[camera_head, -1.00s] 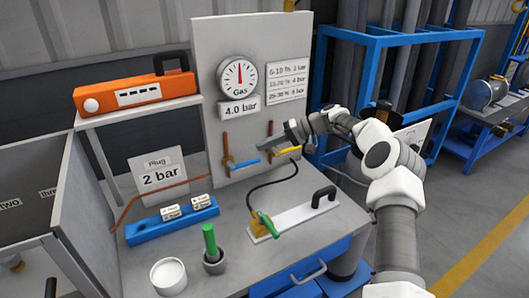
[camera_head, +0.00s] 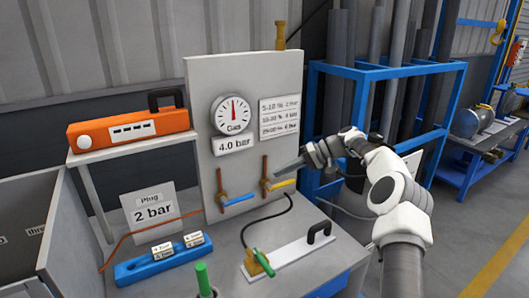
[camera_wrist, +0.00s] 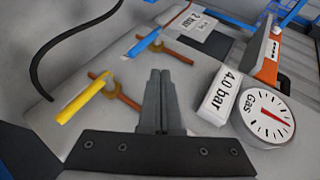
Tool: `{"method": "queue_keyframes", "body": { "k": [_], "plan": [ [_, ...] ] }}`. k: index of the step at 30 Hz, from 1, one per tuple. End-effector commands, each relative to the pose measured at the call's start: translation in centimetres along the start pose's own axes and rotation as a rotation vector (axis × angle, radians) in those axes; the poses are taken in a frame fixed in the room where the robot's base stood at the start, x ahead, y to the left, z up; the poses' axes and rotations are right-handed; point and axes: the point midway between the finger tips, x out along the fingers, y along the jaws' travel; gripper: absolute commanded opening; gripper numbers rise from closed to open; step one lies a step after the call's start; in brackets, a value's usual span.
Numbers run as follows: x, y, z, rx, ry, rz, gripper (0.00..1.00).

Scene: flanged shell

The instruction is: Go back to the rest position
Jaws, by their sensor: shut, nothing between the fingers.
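My gripper (camera_head: 290,167) is shut and empty, in front of the grey panel (camera_head: 205,88), just above the yellow-handled valve (camera_head: 283,183). In the wrist view my gripper (camera_wrist: 160,75) shows its two dark fingers pressed together. The yellow valve handle (camera_wrist: 84,100) lies to the left of the fingers there, and the blue valve handle (camera_wrist: 140,43) lies farther up. Both handles stick out sideways from their copper pipes in the head view. I cannot tell whether the fingertips touch the pipe of the yellow valve.
A gas gauge (camera_head: 232,114) and a 4.0 bar label (camera_head: 234,144) are on the panel. An orange device (camera_head: 128,130) sits on the shelf at left. On the bench are a blue block (camera_head: 150,265), a green-handled valve (camera_head: 262,263) and a white plate (camera_head: 296,252). A blue rack (camera_head: 400,70) stands behind my arm.

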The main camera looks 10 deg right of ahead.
Motion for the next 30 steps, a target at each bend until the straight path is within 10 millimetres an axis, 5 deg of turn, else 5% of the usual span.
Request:
{"method": "queue_keyframes", "body": {
  "k": [14,30],
  "plan": [
    [2.5,-11.7,5.8,-0.075,-0.149,0.377,0.00],
    [-1.3,-19.1,17.8,-0.127,-0.103,0.790,0.00]
  ]
}}
